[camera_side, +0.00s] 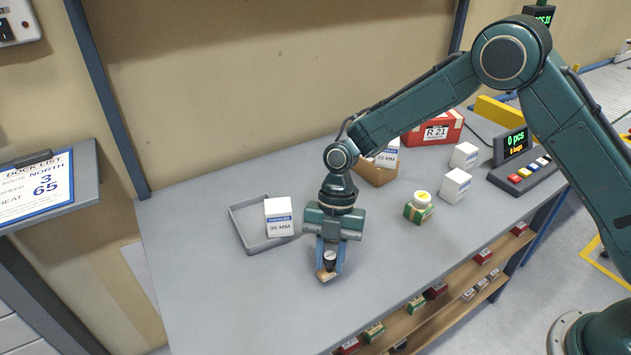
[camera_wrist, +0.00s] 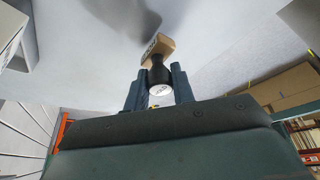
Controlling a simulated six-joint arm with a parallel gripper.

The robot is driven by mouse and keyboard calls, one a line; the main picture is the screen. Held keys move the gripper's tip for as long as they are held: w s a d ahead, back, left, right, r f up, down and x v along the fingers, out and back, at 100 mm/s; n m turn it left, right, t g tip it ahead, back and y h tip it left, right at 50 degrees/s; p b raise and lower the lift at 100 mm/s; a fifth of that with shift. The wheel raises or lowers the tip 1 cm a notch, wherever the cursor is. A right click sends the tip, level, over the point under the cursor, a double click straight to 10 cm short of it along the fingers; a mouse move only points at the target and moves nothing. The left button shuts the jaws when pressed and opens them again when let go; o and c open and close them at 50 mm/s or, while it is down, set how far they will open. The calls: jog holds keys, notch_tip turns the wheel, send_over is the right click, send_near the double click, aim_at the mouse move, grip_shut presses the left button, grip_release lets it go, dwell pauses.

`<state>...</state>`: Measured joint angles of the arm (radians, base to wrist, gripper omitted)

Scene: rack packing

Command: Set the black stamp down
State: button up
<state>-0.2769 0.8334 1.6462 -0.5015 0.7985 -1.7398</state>
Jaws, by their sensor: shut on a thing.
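The black stamp (camera_side: 329,258) is between the fingers of my gripper (camera_side: 330,262), near the front edge of the table. It has a black handle with a white top and a tan block base. In the wrist view the stamp (camera_wrist: 158,72) points away from me, its handle between the two fingers of my gripper (camera_wrist: 160,86). My gripper is shut on the handle. The base (camera_side: 326,275) is at or just above the grey tabletop (camera_side: 222,315); I cannot tell whether it touches.
A grey tray (camera_side: 246,235) with a white 35 MM box (camera_side: 279,217) is left of my gripper. A green-and-tan box with a white-and-yellow item (camera_side: 420,207) is to the right. White boxes (camera_side: 455,185), a red R 21 box (camera_side: 435,131) and a counter (camera_side: 518,160) stand farther right.

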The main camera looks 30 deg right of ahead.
jog(key=shift+f, duration=0.9)
jog(key=shift+f, duration=0.1)
jog(key=o, duration=1)
jog(key=shift+v, duration=6.15)
